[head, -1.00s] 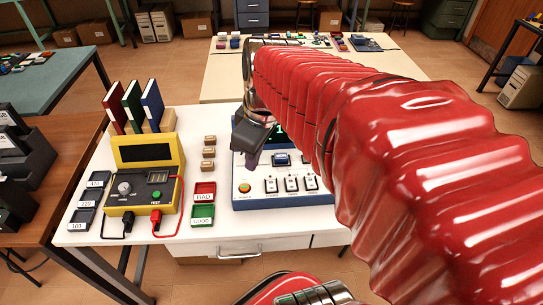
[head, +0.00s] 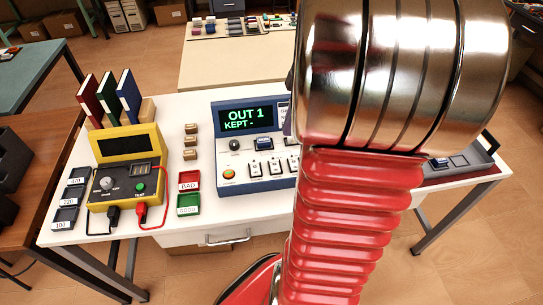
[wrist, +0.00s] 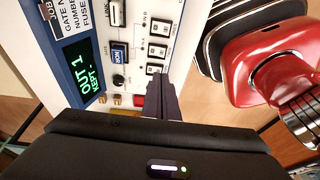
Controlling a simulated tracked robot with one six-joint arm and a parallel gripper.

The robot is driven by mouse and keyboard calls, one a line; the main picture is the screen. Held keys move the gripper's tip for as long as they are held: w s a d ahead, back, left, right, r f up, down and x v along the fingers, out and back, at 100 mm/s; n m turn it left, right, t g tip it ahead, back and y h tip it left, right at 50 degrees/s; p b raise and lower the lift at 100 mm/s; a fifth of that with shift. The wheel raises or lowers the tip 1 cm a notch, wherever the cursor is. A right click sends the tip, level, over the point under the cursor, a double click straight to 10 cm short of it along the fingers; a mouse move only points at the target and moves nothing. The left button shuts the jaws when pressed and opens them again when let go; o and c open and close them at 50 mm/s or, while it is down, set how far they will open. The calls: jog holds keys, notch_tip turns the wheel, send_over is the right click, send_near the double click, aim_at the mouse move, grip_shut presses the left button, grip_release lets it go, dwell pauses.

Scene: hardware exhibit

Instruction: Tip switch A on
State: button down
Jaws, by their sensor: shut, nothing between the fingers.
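The blue and white console (head: 232,187) stands on the white table. Its row of three white rocker switches shows as a left one (head: 254,169), a middle one (head: 275,167) and a right one (head: 293,164). In the wrist view the panel is turned, and the lowest switch (wrist: 153,69) matches the left one of the row. The letters beside the switches are too small to read surely. My gripper (wrist: 161,82) is shut and empty, its tips close to that lowest switch; contact cannot be told. In the head view my arm hides most of the gripper.
The console display (head: 248,118) reads "OUT 1, KEPT -". A black knob (head: 234,145), a blue rocker (head: 263,143) and a round button (head: 229,174) share the panel. Red (head: 189,181) and green (head: 187,204) trays and a yellow tester (head: 123,181) stand to the left.

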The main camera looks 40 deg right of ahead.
send_near(275, 170)
jog(key=x, duration=0.5)
jog(key=shift+w+a, duration=0.15)
jog(key=shift+a, duration=0.1)
jog(key=shift+f, duration=0.6)
